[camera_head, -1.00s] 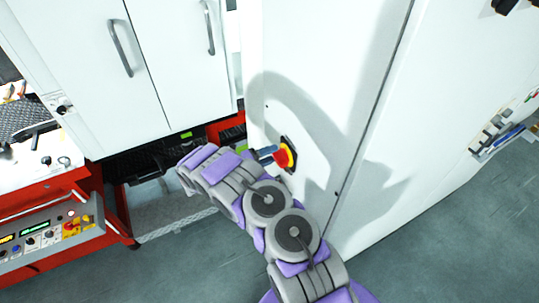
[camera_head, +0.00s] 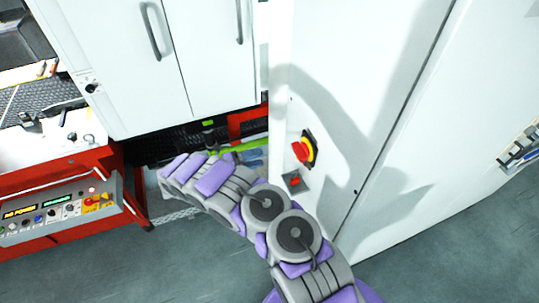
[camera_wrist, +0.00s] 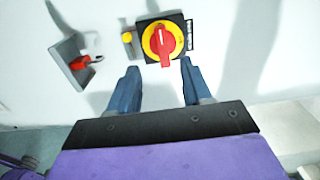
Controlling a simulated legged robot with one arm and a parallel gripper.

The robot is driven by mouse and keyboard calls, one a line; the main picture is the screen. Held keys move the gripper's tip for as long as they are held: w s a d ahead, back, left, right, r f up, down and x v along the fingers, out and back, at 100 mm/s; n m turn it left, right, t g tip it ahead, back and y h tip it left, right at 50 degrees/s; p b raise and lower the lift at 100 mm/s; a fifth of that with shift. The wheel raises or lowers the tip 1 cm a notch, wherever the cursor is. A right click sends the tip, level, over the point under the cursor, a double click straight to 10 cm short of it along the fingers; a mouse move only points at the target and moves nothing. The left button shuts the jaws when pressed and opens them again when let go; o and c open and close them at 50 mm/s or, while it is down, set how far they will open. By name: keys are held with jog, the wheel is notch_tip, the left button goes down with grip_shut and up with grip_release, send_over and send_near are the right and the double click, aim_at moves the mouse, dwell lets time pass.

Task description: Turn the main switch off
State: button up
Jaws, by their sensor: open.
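The main switch is a red rotary handle on a yellow disc with a black plate (camera_head: 308,149), on the white cabinet side. In the wrist view the main switch (camera_wrist: 162,41) is just beyond my fingertips, with its red handle close to upright in the picture. My gripper (camera_wrist: 159,70) is open, with its two blue fingers apart, below the switch and not around the handle. In the head view my gripper (camera_head: 252,158) is left of the switch, with a clear gap; my arm partly hides it.
A small yellow knob (camera_wrist: 127,38) is beside the main switch. A red bench with a control panel (camera_head: 60,211) stands at left; its display seems to read NO POWER. White cabinet doors (camera_head: 170,60) hang above.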

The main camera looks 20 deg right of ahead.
jog(key=a, duration=0.3)
jog(key=shift+a, duration=0.25)
jog(key=shift+d, duration=0.1)
jog(key=s+d+r+m+g+y+b, duration=0.2)
jog(key=s+d+r+m+g+b, duration=0.25)
jog(key=d+r+m, duration=0.5)
jog(key=s+d+r+m+g+y+b, duration=0.1)
jog(key=s+d+r+m+y+b, duration=0.15)
jog(key=s+m, duration=0.3)
jog(key=s+d+r+m+g+y+b, duration=0.1)
jog(key=s+r+m+y, duration=0.2)
jog(key=s, duration=0.4)
jog(key=s+a+f+m+t+y+b, duration=0.1)
jog(key=s+a+f+m+y+b, duration=0.1)
jog(key=s+m, duration=0.4)
jog(key=s+a+f+m+t+y+b, duration=0.1)
jog(key=s+a+m+y, duration=0.4)
jog(key=s, duration=0.5)
jog(key=s+a+f+m+t+y+b, duration=0.2)
jog(key=s+a+f+m+y+b, duration=0.1)
jog(key=s+m, duration=0.4)
jog(key=shift+s+a+f+m+b, duration=0.3)
jog(key=shift+s+a+f+b, duration=0.4)
jog(key=shift+s, duration=0.25)
